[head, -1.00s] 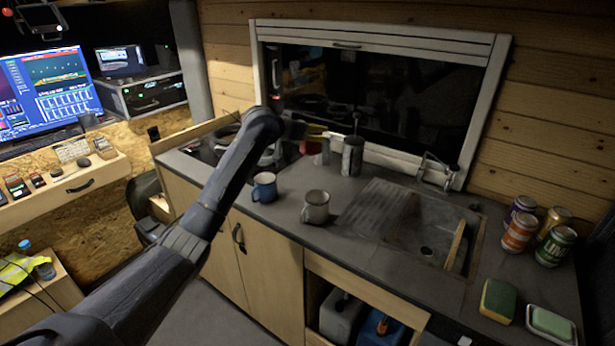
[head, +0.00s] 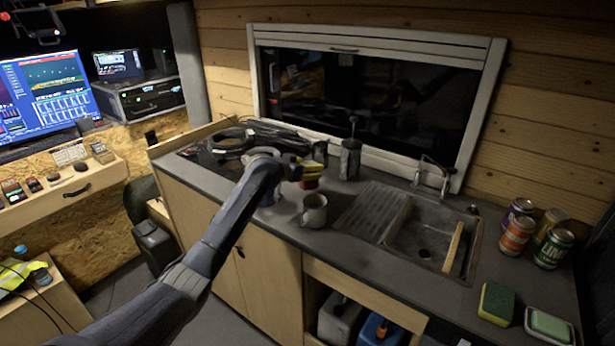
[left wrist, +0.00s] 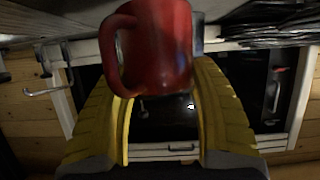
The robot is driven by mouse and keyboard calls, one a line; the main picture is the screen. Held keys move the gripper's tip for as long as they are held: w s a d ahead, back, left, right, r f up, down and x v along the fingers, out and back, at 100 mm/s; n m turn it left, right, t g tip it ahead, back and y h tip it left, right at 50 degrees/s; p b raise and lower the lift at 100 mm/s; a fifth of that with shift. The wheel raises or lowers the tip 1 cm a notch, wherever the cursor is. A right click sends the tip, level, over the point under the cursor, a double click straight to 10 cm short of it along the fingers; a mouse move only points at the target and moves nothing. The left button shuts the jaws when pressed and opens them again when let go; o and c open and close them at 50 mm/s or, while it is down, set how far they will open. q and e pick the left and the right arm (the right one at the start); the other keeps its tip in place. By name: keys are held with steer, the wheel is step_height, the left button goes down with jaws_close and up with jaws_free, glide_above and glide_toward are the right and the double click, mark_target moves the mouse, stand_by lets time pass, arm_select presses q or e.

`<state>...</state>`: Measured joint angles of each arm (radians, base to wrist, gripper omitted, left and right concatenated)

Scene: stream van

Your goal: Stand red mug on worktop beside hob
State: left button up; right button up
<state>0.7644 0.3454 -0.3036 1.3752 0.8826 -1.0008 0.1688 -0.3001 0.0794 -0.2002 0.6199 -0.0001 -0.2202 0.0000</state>
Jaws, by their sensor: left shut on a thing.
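My left gripper (head: 312,174) has yellow fingers and is over the worktop (head: 345,255), between the hob and the sink. It is shut on the red mug (left wrist: 158,45), which sits between the fingers in the left wrist view with its handle to the left. The dark hob (head: 195,152) is at the worktop's left end, partly under a coil of black cable (head: 232,141). My right gripper is not in view.
A grey mug (head: 315,212) stands just in front of my left gripper. A grey canister (head: 350,160) with a utensil stands behind, by the window. The sink (head: 415,240) and several cans (head: 517,232) are to the right.

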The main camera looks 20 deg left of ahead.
arm_select(q)
steer(key=shift+f, duration=1.55)
steer(key=shift+f, duration=0.1)
steer(key=o, duration=1.4)
steer(key=shift+s, duration=0.1)
steer(key=v, duration=1.2)
